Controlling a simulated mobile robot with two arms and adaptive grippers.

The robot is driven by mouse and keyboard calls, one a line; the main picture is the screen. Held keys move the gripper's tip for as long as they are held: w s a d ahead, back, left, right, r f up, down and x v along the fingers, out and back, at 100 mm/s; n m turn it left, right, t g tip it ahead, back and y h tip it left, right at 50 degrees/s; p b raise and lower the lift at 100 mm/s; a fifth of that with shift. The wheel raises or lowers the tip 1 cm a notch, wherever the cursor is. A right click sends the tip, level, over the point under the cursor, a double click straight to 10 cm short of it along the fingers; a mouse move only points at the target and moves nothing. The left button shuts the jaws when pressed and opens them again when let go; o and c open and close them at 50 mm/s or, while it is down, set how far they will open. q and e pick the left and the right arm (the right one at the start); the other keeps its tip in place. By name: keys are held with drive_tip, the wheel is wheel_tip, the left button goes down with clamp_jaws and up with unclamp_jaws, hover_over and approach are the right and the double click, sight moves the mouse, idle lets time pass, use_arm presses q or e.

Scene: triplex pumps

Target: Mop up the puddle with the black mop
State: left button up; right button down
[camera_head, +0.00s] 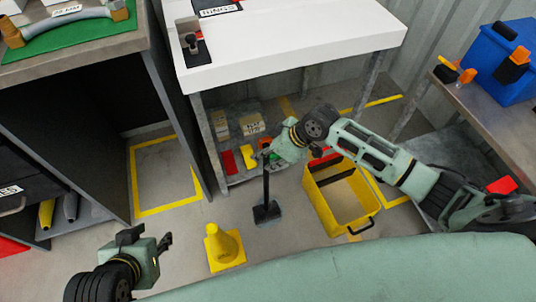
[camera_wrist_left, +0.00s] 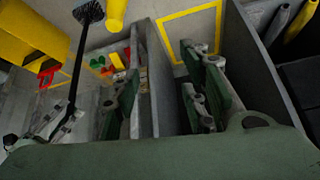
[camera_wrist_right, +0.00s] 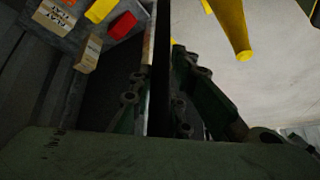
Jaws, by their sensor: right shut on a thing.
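The black mop (camera_head: 266,190) stands almost upright, its head (camera_head: 267,213) low over or on the floor; I cannot tell if it touches. My right gripper (camera_head: 268,156) is shut on the top of its handle. The handle shows as a dark bar (camera_wrist_right: 162,60) between the fingers in the right wrist view. The mop also shows in the left wrist view (camera_wrist_left: 77,65). My left gripper (camera_head: 152,240) is open and empty at the lower left, apart from the mop. I cannot make out the puddle in any view.
A yellow cone (camera_head: 222,249) stands close to the mop head, at its lower left. A yellow bin (camera_head: 343,213) stands to the right. Behind is a white-topped bench (camera_head: 300,45) with boxes on its low shelf. Bare floor lies left of the mop.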

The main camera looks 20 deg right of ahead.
drive_tip(key=shift+a, duration=0.35)
drive_tip(key=shift+p, duration=1.05)
use_arm(q)
drive_tip(key=s+a+g, duration=0.2)
drive_tip(key=s+g, duration=0.1)
drive_tip(key=s, duration=0.3)
drive_tip(key=shift+s+f+y, duration=0.3)
drive_tip(key=shift+f+y, duration=0.1)
drive_tip(key=shift+f, duration=0.05)
use_arm(e)
drive_tip(key=shift+w+d, duration=0.1)
drive_tip(key=shift+d, duration=2.55)
